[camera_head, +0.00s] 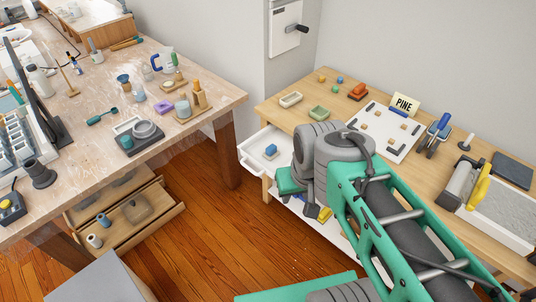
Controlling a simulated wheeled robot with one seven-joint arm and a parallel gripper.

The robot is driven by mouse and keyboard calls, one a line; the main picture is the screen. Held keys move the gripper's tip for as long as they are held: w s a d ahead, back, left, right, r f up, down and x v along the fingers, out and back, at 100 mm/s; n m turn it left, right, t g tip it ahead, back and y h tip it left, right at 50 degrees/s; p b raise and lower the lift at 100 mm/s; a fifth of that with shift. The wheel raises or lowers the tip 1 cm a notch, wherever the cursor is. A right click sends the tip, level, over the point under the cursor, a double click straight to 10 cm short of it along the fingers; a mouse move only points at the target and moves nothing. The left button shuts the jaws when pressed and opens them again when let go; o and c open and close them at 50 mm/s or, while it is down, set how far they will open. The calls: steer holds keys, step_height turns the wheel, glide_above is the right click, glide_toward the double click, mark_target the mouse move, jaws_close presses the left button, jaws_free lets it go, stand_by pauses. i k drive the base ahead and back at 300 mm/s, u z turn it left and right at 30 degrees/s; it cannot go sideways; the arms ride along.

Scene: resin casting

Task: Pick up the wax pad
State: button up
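I cannot tell for certain which item is the wax pad. A brownish, rounded, flat piece (137,208) lies in the open lower wooden drawer (160,216) under the left bench. A small purple block (163,106) lies on the left bench top, and a blue block (270,151) is in the open white drawer (256,164) of the right bench. My teal and grey arm reaches across the right foreground, over the right bench's front edge. Its gripper does not show; the arm's links may hide it.
The left bench (195,62) carries bottles, cups, a grey scale (139,138) and wooden stands. The right bench (327,78) holds trays, small blocks, a white board, a PINE sign (404,105) and clamps. Wooden floor (215,205) lies open between the benches. Both open drawers jut out.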

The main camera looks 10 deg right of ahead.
mark_target(270, 152)
steer(key=u, duration=0.6)
steer(key=i, duration=1.2)
steer(key=u, duration=0.35)
